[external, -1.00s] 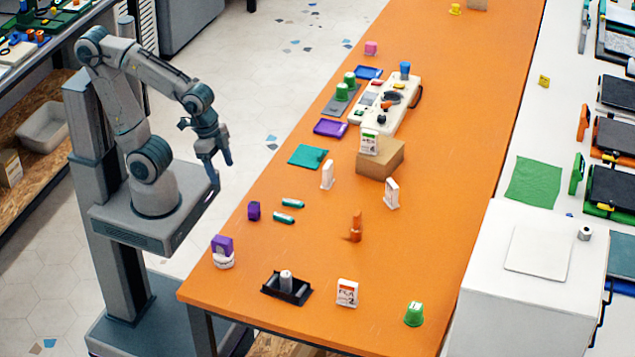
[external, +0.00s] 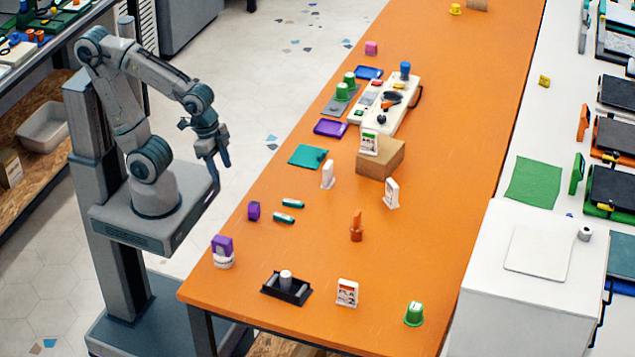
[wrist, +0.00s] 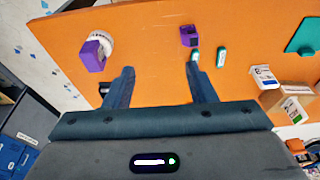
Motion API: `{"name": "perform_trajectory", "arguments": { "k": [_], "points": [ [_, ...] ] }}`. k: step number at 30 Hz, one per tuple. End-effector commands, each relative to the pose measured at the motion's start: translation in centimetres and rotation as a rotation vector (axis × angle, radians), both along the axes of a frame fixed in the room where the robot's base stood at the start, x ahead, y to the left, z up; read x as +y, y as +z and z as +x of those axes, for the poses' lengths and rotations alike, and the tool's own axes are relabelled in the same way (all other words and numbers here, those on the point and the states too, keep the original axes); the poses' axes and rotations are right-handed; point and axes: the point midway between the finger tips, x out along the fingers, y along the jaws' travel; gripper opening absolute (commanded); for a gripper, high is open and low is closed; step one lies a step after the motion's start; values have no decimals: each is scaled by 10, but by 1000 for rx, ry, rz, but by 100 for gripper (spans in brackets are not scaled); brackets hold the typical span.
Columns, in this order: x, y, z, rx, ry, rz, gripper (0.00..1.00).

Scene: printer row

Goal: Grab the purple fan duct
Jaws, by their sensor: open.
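A small purple block with a dark opening (external: 253,211), which looks like the fan duct, sits on the orange table near its left edge, beside two teal-green cylinders. It also shows in the wrist view (wrist: 189,36), beyond my right finger. A second purple piece (external: 222,245) rests on a white round item at the table's near left edge; it also shows in the wrist view (wrist: 93,55), beyond my left finger. My gripper (external: 222,163) is open and empty, above and left of the table edge, apart from both purple pieces. Its spread fingers show in the wrist view (wrist: 159,72).
Two teal-green cylinders (external: 284,217) (external: 292,203) lie right of the purple block. A black holder (external: 286,288), an orange piece (external: 356,227), small white boxes (external: 347,292) and a cardboard box (external: 380,158) stand on the table. The surface between them is clear.

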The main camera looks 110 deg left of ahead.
Motion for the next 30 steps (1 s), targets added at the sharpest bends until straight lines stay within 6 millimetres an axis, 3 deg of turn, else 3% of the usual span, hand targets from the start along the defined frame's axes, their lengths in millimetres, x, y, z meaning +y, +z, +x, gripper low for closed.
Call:
{"name": "perform_trajectory", "arguments": {
  "k": [8, 24, 30],
  "points": [
    [4, -5, 6, 20, 127, -28, 51],
    [43, -33, 49, 167, 1314, -189, 51],
    [53, -39, 58, 186, 1599, -201, 51]
  ]
}}
